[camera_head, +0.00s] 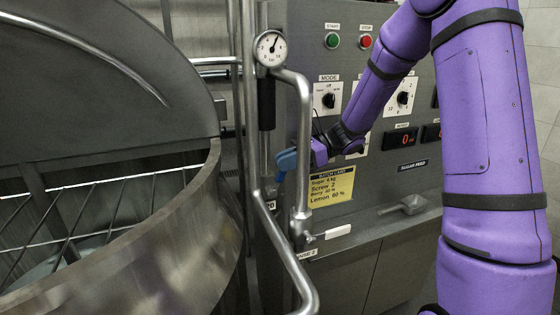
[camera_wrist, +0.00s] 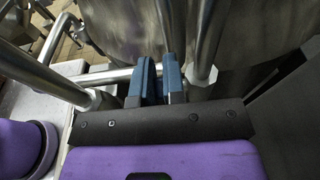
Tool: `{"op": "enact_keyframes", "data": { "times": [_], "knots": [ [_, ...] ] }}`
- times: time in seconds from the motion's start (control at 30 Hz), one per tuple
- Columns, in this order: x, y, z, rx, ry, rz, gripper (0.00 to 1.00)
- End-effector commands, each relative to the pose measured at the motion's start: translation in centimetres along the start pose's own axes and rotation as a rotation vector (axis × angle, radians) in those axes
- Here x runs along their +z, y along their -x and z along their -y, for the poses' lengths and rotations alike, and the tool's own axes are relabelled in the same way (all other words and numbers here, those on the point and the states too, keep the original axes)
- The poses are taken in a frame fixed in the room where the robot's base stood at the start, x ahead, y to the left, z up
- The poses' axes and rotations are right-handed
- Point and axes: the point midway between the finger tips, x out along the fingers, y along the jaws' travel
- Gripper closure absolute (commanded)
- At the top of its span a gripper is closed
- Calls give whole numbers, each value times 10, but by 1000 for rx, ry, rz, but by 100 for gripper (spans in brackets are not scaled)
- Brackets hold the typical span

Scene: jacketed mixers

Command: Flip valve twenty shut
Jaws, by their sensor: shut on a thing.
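My gripper (camera_head: 286,160) reaches left in front of the control panel, its blue fingers at the upright steel pipe. In the wrist view the two blue fingers (camera_wrist: 160,80) are close together around a narrow dark grey bar (camera_wrist: 165,28), which appears to be the handle of valve twenty.
Steel pipes (camera_head: 304,120) with a gauge (camera_head: 270,48) stand close around the gripper. The large mixer vessel (camera_head: 190,235) fills the left. A yellow batch card (camera_head: 331,188) hangs on the panel behind. A scoop (camera_head: 402,206) lies on the ledge at right.

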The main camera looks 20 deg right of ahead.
Motion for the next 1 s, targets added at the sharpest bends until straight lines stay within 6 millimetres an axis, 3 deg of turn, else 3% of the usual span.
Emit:
{"op": "enact_keyframes", "data": {
  "times": [0.47,0.5,0.6,1.0],
  "knots": [
    [-5,7,0,-2,0,83,100],
    [-5,7,0,-2,0,83,80],
    [-5,7,0,-2,1,83,64],
    [-4,6,0,-1,1,80,64]
  ]
}}
